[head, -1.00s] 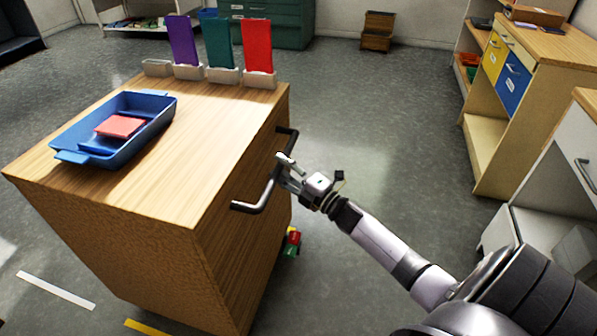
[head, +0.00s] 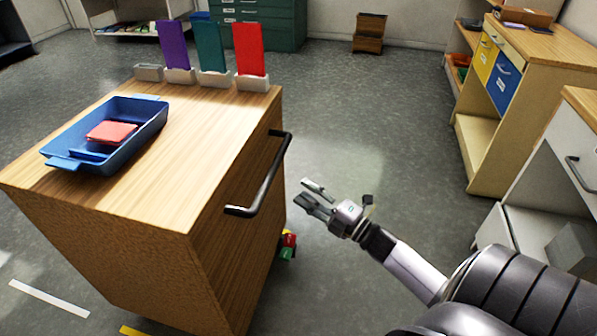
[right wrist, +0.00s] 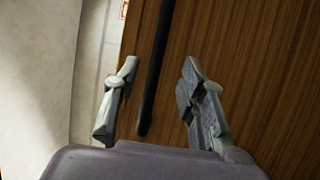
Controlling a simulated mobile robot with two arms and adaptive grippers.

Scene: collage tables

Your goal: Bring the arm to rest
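My right gripper (head: 308,195) is open and empty in the head view, a little to the right of the cart's black handle (head: 264,178) and apart from it. In the right wrist view its two fingers (right wrist: 160,100) stand apart, with the dark handle bar (right wrist: 156,65) seen beyond and between them. The wooden cart (head: 200,130) stands at the left of the head view. My left gripper does not show in any view.
On the cart lie a blue tray (head: 128,150) with a red block (head: 111,132) in it, and purple (head: 172,45), teal (head: 214,45) and red (head: 249,48) panels in holders. Coloured blocks (head: 288,245) are by the cart's base. Shelves (head: 500,110) stand right; floor between is clear.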

